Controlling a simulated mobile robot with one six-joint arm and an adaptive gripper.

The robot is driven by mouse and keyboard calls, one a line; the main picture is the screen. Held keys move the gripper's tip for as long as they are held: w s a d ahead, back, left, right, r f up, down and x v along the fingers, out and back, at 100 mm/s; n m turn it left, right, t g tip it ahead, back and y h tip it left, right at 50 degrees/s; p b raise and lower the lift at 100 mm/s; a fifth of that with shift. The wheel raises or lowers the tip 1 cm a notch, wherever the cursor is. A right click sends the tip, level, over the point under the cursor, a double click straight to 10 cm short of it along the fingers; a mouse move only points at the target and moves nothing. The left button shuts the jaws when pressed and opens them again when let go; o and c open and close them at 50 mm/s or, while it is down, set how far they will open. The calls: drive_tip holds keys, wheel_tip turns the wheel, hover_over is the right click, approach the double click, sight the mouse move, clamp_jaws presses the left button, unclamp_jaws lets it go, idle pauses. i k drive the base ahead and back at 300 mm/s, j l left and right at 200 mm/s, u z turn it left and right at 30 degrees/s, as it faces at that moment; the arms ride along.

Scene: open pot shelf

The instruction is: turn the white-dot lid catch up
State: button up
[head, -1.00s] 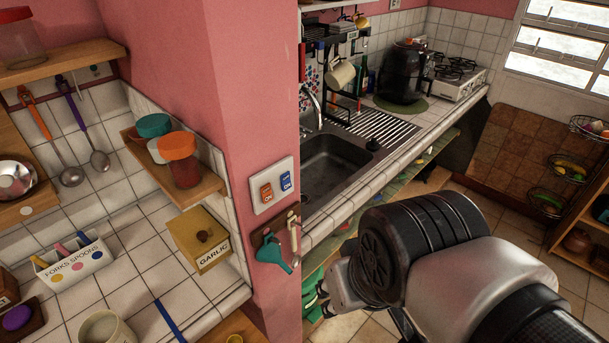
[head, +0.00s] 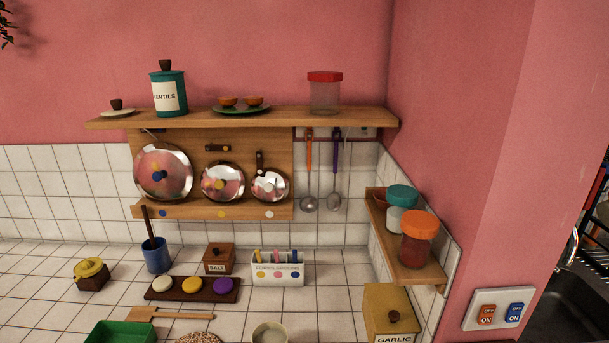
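A wooden lid rack (head: 285,150) hangs on the tiled wall under the long shelf and holds three shiny round lids. The white dot (head: 269,214) is on the rack's lower ledge, below the small right lid (head: 268,185). Above that lid's upper left edge is a small dark catch (head: 259,160), standing roughly upright; which end is its pivot is too small to tell. The catch above the middle lid (head: 222,182) is dark and lies level (head: 217,148). A thin slanted piece (head: 153,135) shows above the large left lid (head: 162,172). My gripper is out of view.
Ladles (head: 309,204) hang just right of the rack. The shelf above (head: 250,118) juts out over it. On the counter stand a blue pot (head: 157,260), a salt box (head: 219,262), and a forks and spoons holder (head: 278,272). A jar shelf (head: 422,272) is at right.

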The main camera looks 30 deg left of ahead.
sight(259, 154)
drive_tip(key=u, duration=1.55)
drive_tip(key=j, duration=0.65)
drive_tip(key=i+j, duration=0.15)
drive_tip(key=j, duration=1.15)
drive_tip(key=i+j, duration=0.15)
drive_tip(key=i, duration=0.4)
drive_tip(key=i+j, duration=0.15)
drive_tip(key=i, duration=0.4)
drive_tip(key=z, duration=0.05)
